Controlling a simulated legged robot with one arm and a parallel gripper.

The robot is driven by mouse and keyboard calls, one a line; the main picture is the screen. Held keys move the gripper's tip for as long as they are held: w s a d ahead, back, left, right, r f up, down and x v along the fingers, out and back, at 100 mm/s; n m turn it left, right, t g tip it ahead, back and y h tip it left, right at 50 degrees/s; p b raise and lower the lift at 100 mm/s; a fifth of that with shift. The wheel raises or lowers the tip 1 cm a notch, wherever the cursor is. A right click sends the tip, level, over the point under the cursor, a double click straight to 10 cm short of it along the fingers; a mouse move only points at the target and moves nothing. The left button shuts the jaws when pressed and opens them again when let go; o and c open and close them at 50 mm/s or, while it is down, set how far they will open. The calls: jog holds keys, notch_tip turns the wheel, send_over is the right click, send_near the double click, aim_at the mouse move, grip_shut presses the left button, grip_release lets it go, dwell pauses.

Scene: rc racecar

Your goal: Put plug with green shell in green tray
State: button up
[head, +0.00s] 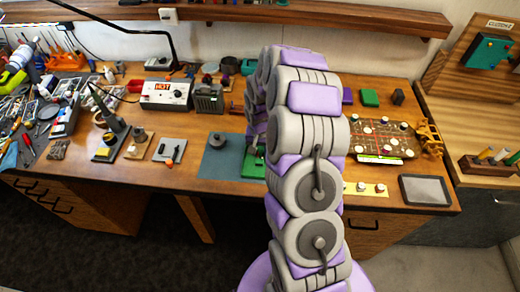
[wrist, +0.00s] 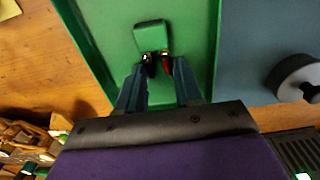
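The green tray (wrist: 88,25) fills the middle of the wrist view; in the head view it shows as a green patch (head: 252,168) beside my arm, on the bench. The plug with green shell (wrist: 151,35) is over the tray floor, just beyond my fingertips, with gold, red and dark parts at its near end. My gripper (wrist: 160,68) points down into the tray. Its two fingers stand apart, one on each side of the plug's near end, with no clear grip on the shell. In the head view my arm mostly hides the gripper and plug.
A blue-grey mat (head: 218,158) lies left of the tray, with a round grey part (head: 217,140) on it. A soldering station (head: 165,95) and a grey box (head: 208,98) stand behind. A board with white-topped parts (head: 383,137) and a dark tray (head: 425,190) are at right.

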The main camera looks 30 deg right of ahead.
aim_at(262, 153)
jog(key=shift+o, duration=1.4)
jog(key=shift+d, duration=0.2)
jog(key=shift+o, duration=0.2)
jog(key=shift+d, duration=0.4)
jog(key=shift+a+r, duration=0.15)
jog(key=shift+r, duration=0.2)
notch_tip(262, 153, up, 12)
jog(key=p, duration=0.2)
jog(key=s+a+r+n, duration=0.2)
jog(key=s+a+r, duration=0.5)
jog(key=s+a+r+n, duration=0.1)
jog(key=s+a+r, duration=0.1)
jog(key=s, duration=0.7)
jog(key=s+a+r+n+g, duration=0.1)
jog(key=s+a+r+n, duration=0.1)
jog(key=s, duration=0.7)
jog(key=s+a+r+n, duration=0.1)
jog(key=s+a, duration=0.3)
jog(key=s, duration=0.5)
jog(key=shift+a+r+n+g, duration=0.3)
jog(key=shift+r+n+g, duration=0.1)
jog(key=shift+r, duration=0.5)
